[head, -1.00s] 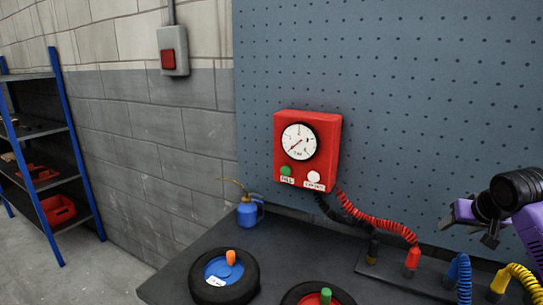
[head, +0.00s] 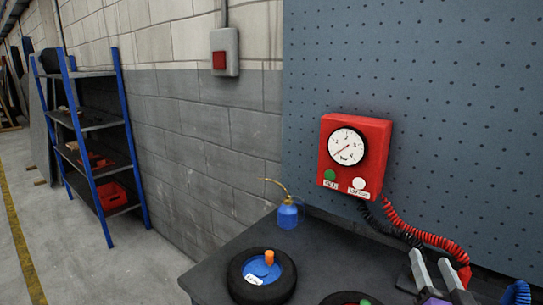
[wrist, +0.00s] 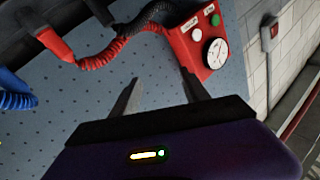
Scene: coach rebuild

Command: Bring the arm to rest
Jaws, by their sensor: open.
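My gripper (head: 432,258) is at the lower right of the head view, its two grey fingers apart and nothing between them. Its purple body is cut off by the bottom edge. In the wrist view the open fingers (wrist: 162,84) point toward the blue pegboard (wrist: 80,115), with empty space between them. A red gauge box (head: 355,157) hangs on the pegboard, up and left of my gripper in the head view. The box also shows beyond the fingers in the wrist view (wrist: 187,50).
Red and black coiled hoses (head: 425,237) run close by my gripper. A wheel with a blue hub (head: 240,284) and a blue oil can (head: 287,216) are on the dark bench (head: 225,262). A blue-framed shelf (head: 117,130) stands left; the floor beside it is open.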

